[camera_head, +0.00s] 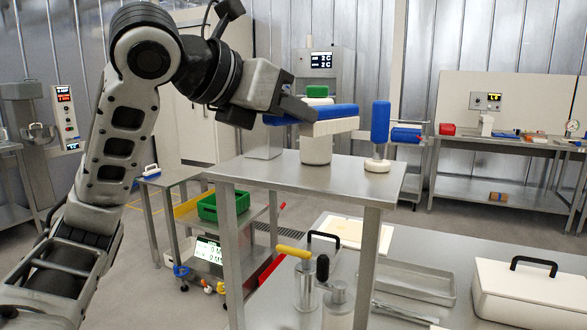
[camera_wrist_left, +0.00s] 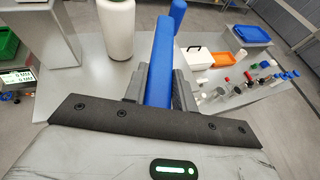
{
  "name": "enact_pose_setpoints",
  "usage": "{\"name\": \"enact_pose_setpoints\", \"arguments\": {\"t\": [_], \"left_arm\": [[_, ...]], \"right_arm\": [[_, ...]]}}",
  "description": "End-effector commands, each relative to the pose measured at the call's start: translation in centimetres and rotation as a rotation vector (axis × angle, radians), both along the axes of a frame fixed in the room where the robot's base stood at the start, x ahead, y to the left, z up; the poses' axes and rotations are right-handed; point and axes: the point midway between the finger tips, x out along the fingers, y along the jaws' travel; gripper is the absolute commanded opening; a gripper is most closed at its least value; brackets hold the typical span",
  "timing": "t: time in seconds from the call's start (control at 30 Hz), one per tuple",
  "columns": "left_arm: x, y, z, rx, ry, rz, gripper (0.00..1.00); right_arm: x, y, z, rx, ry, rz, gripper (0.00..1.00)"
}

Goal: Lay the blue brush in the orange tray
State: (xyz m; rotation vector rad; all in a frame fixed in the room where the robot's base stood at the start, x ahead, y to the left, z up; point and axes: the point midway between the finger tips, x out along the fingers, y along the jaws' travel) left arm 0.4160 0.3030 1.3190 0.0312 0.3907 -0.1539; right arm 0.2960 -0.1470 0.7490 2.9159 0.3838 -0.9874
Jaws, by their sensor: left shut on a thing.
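The blue brush (camera_head: 330,112) is a long blue bar with a pale block under it in the head view. My left gripper (camera_head: 292,112) is shut on its left end and holds it level above the steel stand. In the left wrist view the brush (camera_wrist_left: 160,68) runs away from between the fingers (camera_wrist_left: 155,92). An orange tray (camera_wrist_left: 228,61) shows farther off in the left wrist view, beside a white box with a dark handle. I cannot make out the tray with certainty in the head view. My right gripper is not in view.
A green-topped white cylinder (camera_head: 316,151) stands on the steel stand (camera_head: 270,175), partly hidden by the brush. A blue cylinder on a white base (camera_head: 380,125) stands right of it. A green bin (camera_head: 222,206) sits lower left. The stand's front left is clear.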

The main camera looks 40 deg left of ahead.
Motion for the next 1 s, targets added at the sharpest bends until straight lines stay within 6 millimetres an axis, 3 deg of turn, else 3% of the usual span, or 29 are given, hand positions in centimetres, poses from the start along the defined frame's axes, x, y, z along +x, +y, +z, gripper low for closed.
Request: {"name": "enact_pose_setpoints", "arguments": {"t": [0.03,0.1,0.37,0.6,1.0], "left_arm": [[0.7,0.5,-1.8,-0.002,0.007,0.001,0.00],[1.5,1.0,-2.8,-0.002,0.005,-0.001,0.00],[2.8,2.0,-4.4,0.000,0.001,-0.001,0.00],[3.1,2.1,-7.5,-0.002,0.001,-0.003,0.00],[3.0,2.2,-8.0,0.000,0.000,0.000,0.00]], "right_arm": [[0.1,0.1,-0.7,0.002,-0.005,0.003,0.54],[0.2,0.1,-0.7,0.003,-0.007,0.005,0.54],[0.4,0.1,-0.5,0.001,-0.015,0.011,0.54],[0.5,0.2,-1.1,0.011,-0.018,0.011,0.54],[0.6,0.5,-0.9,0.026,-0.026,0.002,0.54]]}}
